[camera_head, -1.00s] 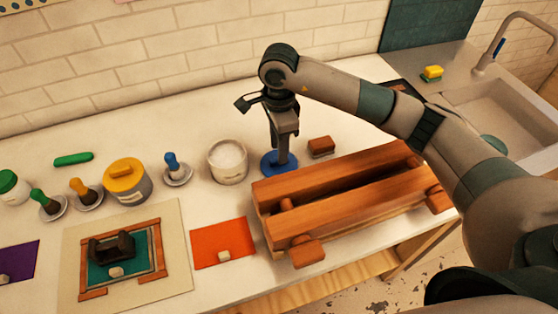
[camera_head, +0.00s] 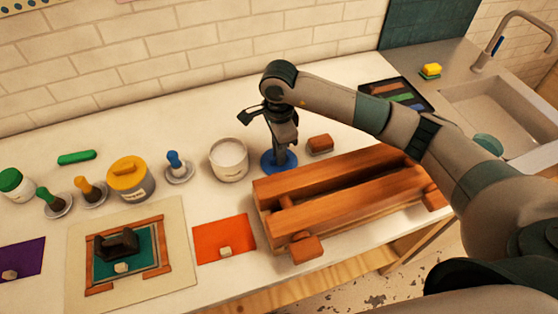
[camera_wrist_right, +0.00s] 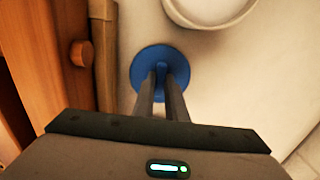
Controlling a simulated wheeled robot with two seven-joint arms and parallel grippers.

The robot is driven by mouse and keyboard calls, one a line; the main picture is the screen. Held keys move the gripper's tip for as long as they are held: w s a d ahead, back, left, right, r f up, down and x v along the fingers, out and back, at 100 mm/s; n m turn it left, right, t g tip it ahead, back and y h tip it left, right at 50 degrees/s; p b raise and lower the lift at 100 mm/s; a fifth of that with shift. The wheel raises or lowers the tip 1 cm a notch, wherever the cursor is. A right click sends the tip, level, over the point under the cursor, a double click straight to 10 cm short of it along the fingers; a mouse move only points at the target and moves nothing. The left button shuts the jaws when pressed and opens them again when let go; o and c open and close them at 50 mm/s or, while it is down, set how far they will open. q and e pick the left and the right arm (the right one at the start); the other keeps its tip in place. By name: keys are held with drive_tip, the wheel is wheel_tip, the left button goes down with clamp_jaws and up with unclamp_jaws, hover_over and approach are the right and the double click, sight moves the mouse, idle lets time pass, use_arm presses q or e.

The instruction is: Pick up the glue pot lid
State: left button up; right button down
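The glue pot lid (camera_head: 268,163) is a blue disc with a small upright knob, lying flat on the white worktop beside the open white glue pot (camera_head: 228,159). In the right wrist view the lid (camera_wrist_right: 143,70) is below the fingers, and the pot's rim (camera_wrist_right: 210,22) is at the top. My right gripper (camera_head: 281,150) points down over the lid. Its fingers (camera_wrist_right: 160,82) stand on either side of the blue knob, open by a narrow gap. Contact with the knob cannot be made out. My left gripper is not in view.
A wooden press (camera_head: 345,196) stands close to the right of the lid, with a small brown block (camera_head: 319,144) behind it. A blue-handled tool (camera_head: 175,163) on a dish and a yellow-lidded jar (camera_head: 131,180) stand left of the pot. An orange sheet (camera_head: 225,239) lies in front.

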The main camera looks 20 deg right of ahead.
idle(0.3)
drive_tip(key=shift+r+b, duration=0.35)
drive_tip(key=shift+r, duration=0.15)
use_arm(q)
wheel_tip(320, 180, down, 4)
drive_tip(key=b, duration=0.3)
use_arm(e)
wheel_tip(320, 180, up, 9)
